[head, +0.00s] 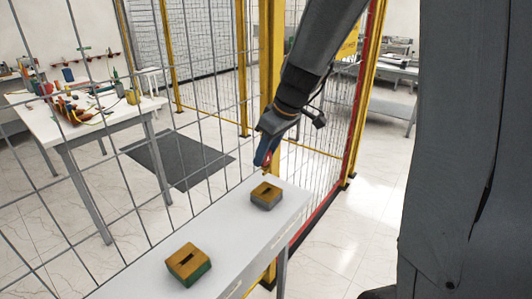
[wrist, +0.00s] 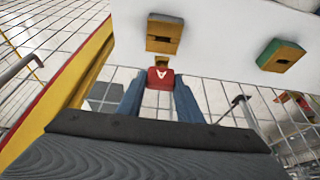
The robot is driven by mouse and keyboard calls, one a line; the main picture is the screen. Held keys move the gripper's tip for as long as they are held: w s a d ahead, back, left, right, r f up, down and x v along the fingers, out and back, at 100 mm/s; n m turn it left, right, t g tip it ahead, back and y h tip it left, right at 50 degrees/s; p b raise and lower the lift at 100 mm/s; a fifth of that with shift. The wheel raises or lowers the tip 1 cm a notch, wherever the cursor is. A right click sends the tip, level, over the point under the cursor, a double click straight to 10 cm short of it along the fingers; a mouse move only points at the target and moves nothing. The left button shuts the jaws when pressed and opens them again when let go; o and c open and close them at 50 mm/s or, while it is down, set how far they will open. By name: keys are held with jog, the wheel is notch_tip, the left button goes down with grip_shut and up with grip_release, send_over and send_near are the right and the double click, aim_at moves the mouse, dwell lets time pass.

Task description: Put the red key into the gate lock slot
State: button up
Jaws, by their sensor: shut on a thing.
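My gripper (head: 263,158) is over the far end of a white bench, its blue fingers pointing down. In the wrist view my gripper (wrist: 160,86) is shut on the red key (wrist: 161,78), which has a red head with a pale mark and a brass-coloured end. In the head view only a bit of red shows at the fingertips. A lock block with a brass-coloured slotted top and grey base (head: 266,196) sits just below the gripper; it also shows in the wrist view (wrist: 164,35). The key appears apart from this slot. Neither block shows a label.
A second slotted block with a green base (head: 197,276) stands nearer on the white bench (head: 232,232). Wire mesh fencing with yellow posts (head: 243,75) runs behind the bench. A white worktable with tools (head: 148,104) stands beyond it. The bench between the blocks is clear.

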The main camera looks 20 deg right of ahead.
aim_at(268, 167)
jog(key=shift+w+f+b, duration=0.1)
jog(key=shift+f+b, duration=0.6)
jog(key=shift+f, duration=0.05)
notch_tip(268, 167, down, 2)
jog(key=shift+d+b, duration=0.1)
jog(key=shift+b, duration=0.9)
jog(key=shift+f+b, duration=0.75)
jog(key=shift+f, duration=0.1)
jog(key=shift+f+b, duration=0.3)
jog(key=shift+f+b, duration=0.65)
jog(key=shift+f, duration=0.15)
jog(key=o, duration=1.1)
